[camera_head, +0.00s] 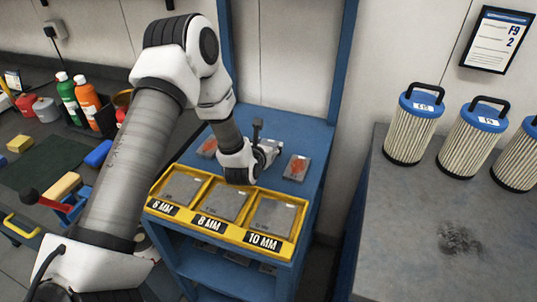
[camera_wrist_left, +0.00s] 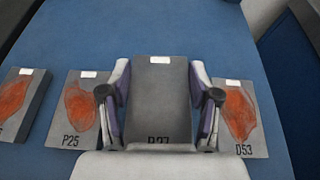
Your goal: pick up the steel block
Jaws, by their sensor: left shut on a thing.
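The steel block (camera_wrist_left: 160,90) is a plain grey slab in the left wrist view, with a small white tag at its far end and a dark label partly hidden at its near end. My left gripper (camera_wrist_left: 160,110) has a finger on each side of it and is shut on it. In the head view my left gripper (camera_head: 266,152) is over the blue stand (camera_head: 250,122), and the block is mostly hidden by it. I cannot tell whether the block touches the surface. My right gripper is not in view.
Red-patched blocks flank it: P25 (camera_wrist_left: 82,110), D53 (camera_wrist_left: 241,118) and another at far left (camera_wrist_left: 20,100). A yellow tray (camera_head: 190,222) with grey plates lies in front. A grey cabinet (camera_head: 420,240) with filter cartridges (camera_head: 413,128) stands right; a cluttered bench (camera_head: 30,130) is left.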

